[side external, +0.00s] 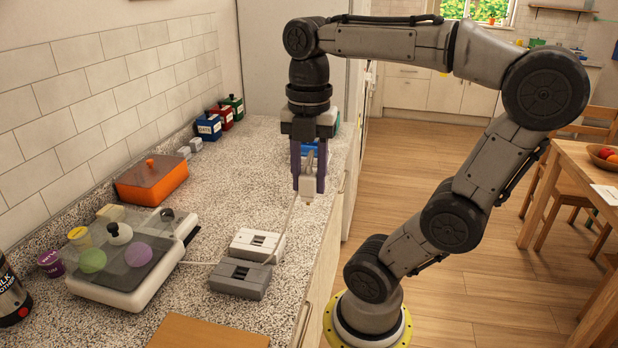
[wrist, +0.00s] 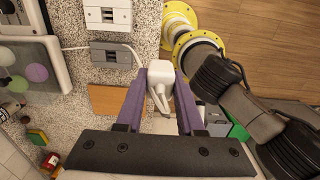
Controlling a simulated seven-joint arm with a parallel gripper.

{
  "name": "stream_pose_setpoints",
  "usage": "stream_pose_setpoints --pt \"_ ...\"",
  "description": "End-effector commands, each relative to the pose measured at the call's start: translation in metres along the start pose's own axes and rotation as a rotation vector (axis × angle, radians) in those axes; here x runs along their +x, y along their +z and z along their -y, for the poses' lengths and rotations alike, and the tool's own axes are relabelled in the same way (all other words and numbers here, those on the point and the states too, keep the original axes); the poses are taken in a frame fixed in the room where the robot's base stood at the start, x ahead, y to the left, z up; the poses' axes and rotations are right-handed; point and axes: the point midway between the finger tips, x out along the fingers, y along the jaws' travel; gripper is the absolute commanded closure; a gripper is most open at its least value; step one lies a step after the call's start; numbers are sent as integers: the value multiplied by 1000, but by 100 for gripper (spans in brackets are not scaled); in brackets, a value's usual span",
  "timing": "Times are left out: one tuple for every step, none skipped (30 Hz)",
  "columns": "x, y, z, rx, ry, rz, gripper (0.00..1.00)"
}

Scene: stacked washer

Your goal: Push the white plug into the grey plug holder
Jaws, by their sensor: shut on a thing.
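The white plug (side external: 308,184) is held between the purple fingers of my gripper (side external: 309,188), well above the counter, with its prong end pointing down. In the wrist view the plug (wrist: 160,78) sits between the fingertips of my gripper (wrist: 161,74). A thin pale cord runs down from the plug toward the holders. The grey plug holder (side external: 240,279) lies on the counter, below and to the left of the plug, apart from it. It also shows in the wrist view (wrist: 112,55), with dark slots on top.
A white holder (side external: 257,243) lies just behind the grey one. An orange box (side external: 152,180) is at the back. A wooden board (side external: 207,333) lies in front.

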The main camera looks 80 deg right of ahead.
Motion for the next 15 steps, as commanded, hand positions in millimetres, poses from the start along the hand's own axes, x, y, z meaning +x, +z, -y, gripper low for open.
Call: stream_pose_setpoints --pt "0 0 0 0 0 0 100" --pt "0 0 0 0 0 0 100" --pt "0 0 0 0 0 0 100" --pt "0 0 0 1 0 0 100" --pt "0 0 0 5 0 0 100" --pt "0 1 -2 16 -1 0 100" --pt "0 2 -4 28 -1 -1 100" --pt "0 3 -8 45 -3 -1 100" --pt "0 6 -15 74 -5 -2 100" --pt "2 8 -22 95 -5 -2 100" --pt "5 10 -31 118 -8 -3 100" --pt "11 11 -44 134 -9 -3 100" --pt "16 11 -54 142 -9 -3 100" --pt "22 10 -64 149 -11 -3 100" --pt "30 7 -78 150 -10 -2 100"
